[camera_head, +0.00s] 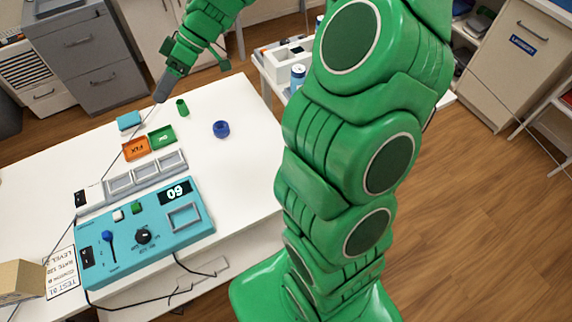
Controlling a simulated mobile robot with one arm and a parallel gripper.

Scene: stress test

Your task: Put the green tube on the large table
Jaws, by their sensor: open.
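A small green tube (182,106) stands upright on the white table (245,150), towards its far edge, right of a light blue block. This white table is the biggest surface in view. My gripper (163,91) is at the upper left, at the end of my green arm, pointing down and left. Its grey tip is just left of the tube in the picture and looks apart from it. The gripper is open. I see it from the side, so the gap between its fingers is hidden, and its height above the table is unclear.
A blue ring (221,129), an orange tray (136,148), a green tray (162,137), a light blue block (129,121) and a teal control panel (150,222) occupy the table. A thin dark cable runs near the gripper tip. The table's right part is clear.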

